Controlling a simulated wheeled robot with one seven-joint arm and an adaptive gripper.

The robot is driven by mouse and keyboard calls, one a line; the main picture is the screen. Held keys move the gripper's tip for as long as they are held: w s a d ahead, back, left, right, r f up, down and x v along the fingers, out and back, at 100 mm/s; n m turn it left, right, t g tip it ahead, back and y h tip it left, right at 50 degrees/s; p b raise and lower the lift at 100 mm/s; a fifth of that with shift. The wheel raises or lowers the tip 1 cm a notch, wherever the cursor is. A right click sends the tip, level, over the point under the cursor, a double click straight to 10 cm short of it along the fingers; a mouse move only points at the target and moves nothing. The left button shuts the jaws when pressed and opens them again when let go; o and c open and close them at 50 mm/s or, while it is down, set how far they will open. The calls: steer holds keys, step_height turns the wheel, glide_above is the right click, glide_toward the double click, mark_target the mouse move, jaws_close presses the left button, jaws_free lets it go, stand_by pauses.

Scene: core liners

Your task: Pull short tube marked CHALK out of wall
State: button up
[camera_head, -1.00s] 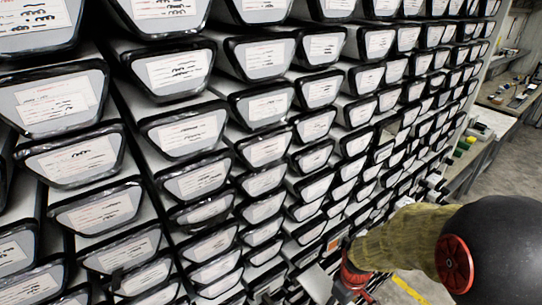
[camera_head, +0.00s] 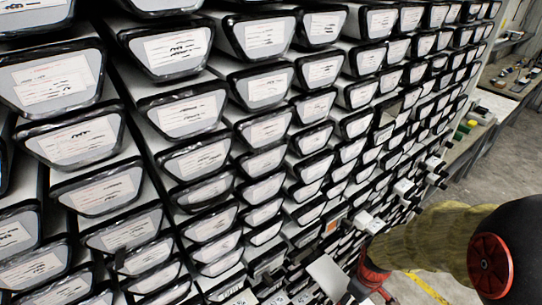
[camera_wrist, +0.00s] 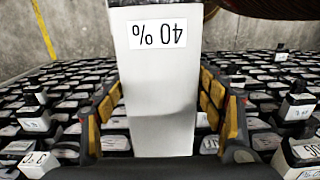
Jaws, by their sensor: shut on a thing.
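My gripper (camera_wrist: 160,100) is shut on a white, box-like short tube (camera_wrist: 160,75), with yellow-padded fingers at its two sides. The tube's label reads "40 %" upside down in the wrist view; I see no word CHALK on it. In the head view my gripper (camera_head: 372,280) is low, right of centre, in front of the wall. A pale flat face (camera_head: 327,273) just left of it may be the held tube. I cannot tell whether any of the tube is still in the wall.
The wall (camera_head: 190,115) is packed with rows of dark-rimmed, labelled ends. Several other short tubes stick out, such as one at the right (camera_wrist: 298,105) and one at the left (camera_wrist: 35,112) in the wrist view. A bench (camera_head: 510,90) and open floor lie at the right.

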steer(key=shift+s+d, duration=1.05)
steer(key=shift+s, duration=0.3)
